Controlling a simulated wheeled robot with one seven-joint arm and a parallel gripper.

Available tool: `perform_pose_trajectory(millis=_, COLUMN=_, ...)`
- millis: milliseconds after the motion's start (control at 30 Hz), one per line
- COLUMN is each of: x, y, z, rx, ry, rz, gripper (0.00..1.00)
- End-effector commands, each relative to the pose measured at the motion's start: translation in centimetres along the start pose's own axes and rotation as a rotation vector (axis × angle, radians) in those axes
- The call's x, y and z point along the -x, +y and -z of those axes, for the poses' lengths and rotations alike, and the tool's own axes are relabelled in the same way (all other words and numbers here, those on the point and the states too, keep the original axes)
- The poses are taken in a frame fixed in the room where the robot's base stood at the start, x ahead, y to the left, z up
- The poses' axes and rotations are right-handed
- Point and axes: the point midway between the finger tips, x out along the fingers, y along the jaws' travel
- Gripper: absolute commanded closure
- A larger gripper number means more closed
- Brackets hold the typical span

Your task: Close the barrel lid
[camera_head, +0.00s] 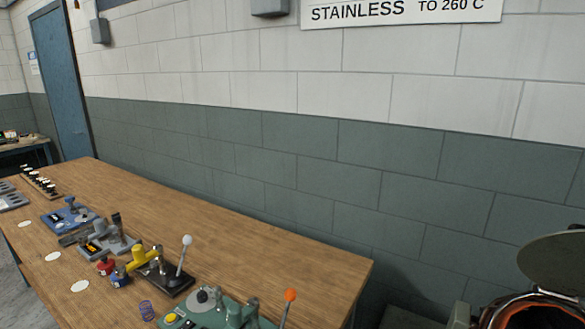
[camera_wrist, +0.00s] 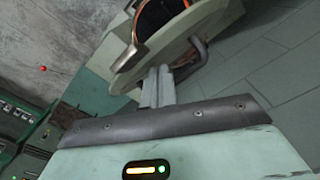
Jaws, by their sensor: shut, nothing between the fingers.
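The barrel (camera_head: 535,312) stands at the lower right of the head view, cut by the frame edge. Its round mouth has an orange-coppery rim. The barrel lid (camera_head: 553,262), a grey-green disc, is raised and tilted above the mouth, so the barrel is open. In the wrist view, my gripper (camera_wrist: 157,72) shows its two grey fingers together, shut and empty. Beyond the fingertips is a pale rounded part with a thick edge (camera_wrist: 205,25) and a dark opening with an orange rim. I cannot tell whether the fingertips touch it. My gripper is not visible in the head view.
A long wooden bench (camera_head: 225,237) carries several hand tools and fixtures, including a green lever device (camera_head: 215,312) with an orange knob. A block wall (camera_head: 330,160) runs behind. In the wrist view, a green panel with controls (camera_wrist: 30,120) stands at left.

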Motion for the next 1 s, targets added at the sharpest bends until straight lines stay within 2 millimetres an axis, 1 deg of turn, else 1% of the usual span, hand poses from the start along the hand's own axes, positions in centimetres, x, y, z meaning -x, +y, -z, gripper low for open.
perform_pose_trajectory(millis=267, x=-0.8, y=-0.1, z=-0.1, rx=0.003, ry=-0.003, rz=0.0, gripper=1.0)
perform_pose_trajectory(millis=833, x=-3.8, y=-0.1, z=-0.2, rx=0.004, ry=-0.006, rz=-0.001, gripper=1.0)
perform_pose_trajectory(millis=1000, x=-4.1, y=-0.1, z=-0.2, rx=0.004, ry=-0.008, rz=-0.002, gripper=1.0)
